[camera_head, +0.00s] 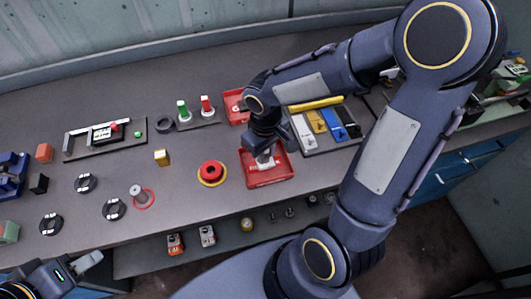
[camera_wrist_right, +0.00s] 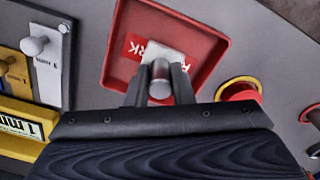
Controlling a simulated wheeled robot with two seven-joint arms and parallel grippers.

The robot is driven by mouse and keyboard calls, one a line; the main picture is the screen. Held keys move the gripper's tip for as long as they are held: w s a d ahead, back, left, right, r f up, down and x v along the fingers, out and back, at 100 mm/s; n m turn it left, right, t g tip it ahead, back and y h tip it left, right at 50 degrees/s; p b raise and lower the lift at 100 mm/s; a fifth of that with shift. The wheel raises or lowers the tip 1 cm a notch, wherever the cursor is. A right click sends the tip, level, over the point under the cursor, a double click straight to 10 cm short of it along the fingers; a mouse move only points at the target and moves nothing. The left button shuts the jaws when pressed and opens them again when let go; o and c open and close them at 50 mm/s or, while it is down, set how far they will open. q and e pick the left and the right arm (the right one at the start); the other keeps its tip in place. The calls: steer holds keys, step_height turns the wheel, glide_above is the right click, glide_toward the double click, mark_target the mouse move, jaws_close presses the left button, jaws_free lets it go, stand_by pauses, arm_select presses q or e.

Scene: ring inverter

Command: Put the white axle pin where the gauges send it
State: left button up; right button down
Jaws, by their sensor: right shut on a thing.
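My right gripper (camera_head: 264,155) is over a red tray (camera_head: 283,180) with white lettering. In the right wrist view its fingers (camera_wrist_right: 158,90) are shut on a white axle pin (camera_wrist_right: 160,72) with a pale block-like part and a grey round end. The pin is above or in the red tray (camera_wrist_right: 215,50); contact with the floor is unclear. A yellow gauge (camera_head: 316,103) with a digital readout lies by the coloured panel. A black gauge fixture (camera_head: 105,135) with a lit display is at the back left.
A panel with white, yellow, blue and black plates (camera_head: 325,125) is right of the tray. A red button (camera_head: 211,171) on a yellow base is left of it. Black round dials (camera_head: 86,183), a grey spool (camera_head: 137,192) and a second red tray (camera_head: 235,108) stand around. My right arm covers the right side.

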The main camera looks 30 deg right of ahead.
steer(key=shift+f, duration=0.5)
steer(key=shift+f, duration=0.15)
steer(key=c, duration=1.3)
jaws_free()
steer(key=shift+o, duration=0.2)
step_height(320, 180, up, 11)
steer(key=shift+f+p, duration=0.1)
steer(key=shift+p, duration=0.3)
steer(key=s+r+m+t+y, duration=0.1)
steer(key=s+m+t+y, duration=0.1)
steer(key=s, duration=0.3)
steer(key=s+a+r+m+t+y, duration=0.1)
steer(key=s+m+t, duration=0.1)
steer(key=s, duration=0.4)
steer(key=shift+s+r+t+y, duration=0.3)
steer(key=shift+r+t+y, duration=0.1)
steer(key=shift+t, duration=0.4)
